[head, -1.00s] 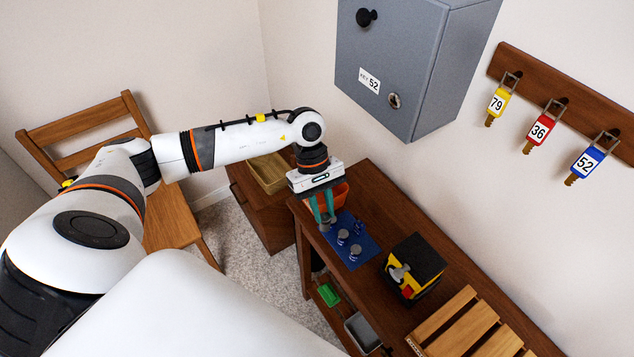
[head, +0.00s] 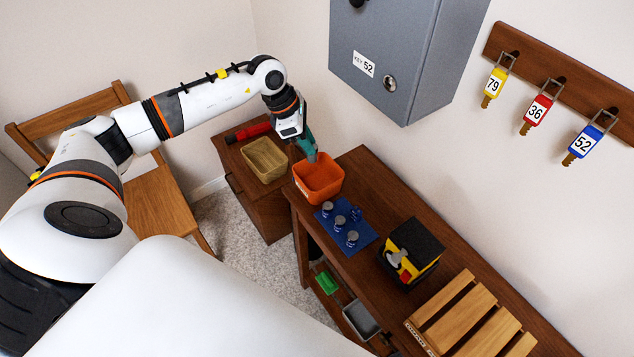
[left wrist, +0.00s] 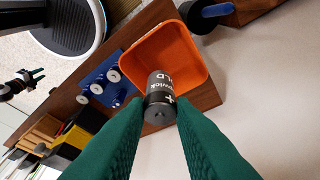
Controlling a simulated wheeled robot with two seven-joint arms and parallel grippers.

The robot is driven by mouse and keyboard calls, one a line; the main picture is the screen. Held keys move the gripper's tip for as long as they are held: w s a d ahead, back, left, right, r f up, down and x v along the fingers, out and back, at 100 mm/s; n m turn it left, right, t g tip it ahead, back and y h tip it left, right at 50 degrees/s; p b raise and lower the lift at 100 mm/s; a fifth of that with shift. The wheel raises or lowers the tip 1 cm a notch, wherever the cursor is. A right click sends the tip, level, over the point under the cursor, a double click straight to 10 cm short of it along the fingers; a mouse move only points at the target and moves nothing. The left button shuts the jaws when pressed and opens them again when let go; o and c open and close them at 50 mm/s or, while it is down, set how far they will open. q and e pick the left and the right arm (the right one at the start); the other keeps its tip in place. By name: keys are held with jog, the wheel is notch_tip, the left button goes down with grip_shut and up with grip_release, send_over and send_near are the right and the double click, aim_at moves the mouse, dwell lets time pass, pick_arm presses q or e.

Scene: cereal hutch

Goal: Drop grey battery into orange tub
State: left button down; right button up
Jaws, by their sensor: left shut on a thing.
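My left gripper (head: 310,153) is above the orange tub (head: 318,195), near its back rim. In the left wrist view its green fingers are shut on a dark grey battery (left wrist: 160,98) with white lettering. The battery overlaps the edge of the tub (left wrist: 140,50) in that view, and the tub's visible floor is empty. The tub stands at the far left end of the brown bench. My right gripper (left wrist: 38,76) shows small at the left edge of the left wrist view, too small to tell its jaws.
A blue mat (head: 345,249) with several upright batteries lies just in front of the tub. A yellow and black box (head: 412,255) and a wooden slatted piece (head: 475,320) are further right. A wicker basket (head: 264,160) stands on a lower cabinet behind. A grey key cabinet (head: 385,60) hangs above.

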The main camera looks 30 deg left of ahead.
pick_arm(q)
notch_tip(320, 180, down, 2)
pick_arm(e)
jog(key=shift+w+a+f, duration=0.1)
jog(key=shift+a+f, duration=0.3)
pick_arm(q)
jog(key=c, duration=1.1)
grip_release()
jog(key=shift+c, duration=0.2)
pick_arm(e)
jog(key=shift+d, duration=0.15)
pick_arm(q)
jog(key=shift+a+r, duration=0.1)
pick_arm(e)
jog(key=shift+d, duration=0.1)
pick_arm(q)
jog(key=b+v, duration=0.3)
jog(key=v, duration=0.9)
pick_arm(e)
notch_tip(320, 180, down, 3)
jog(key=shift+d+r, duration=0.1)
jog(key=shift+r, duration=0.1)
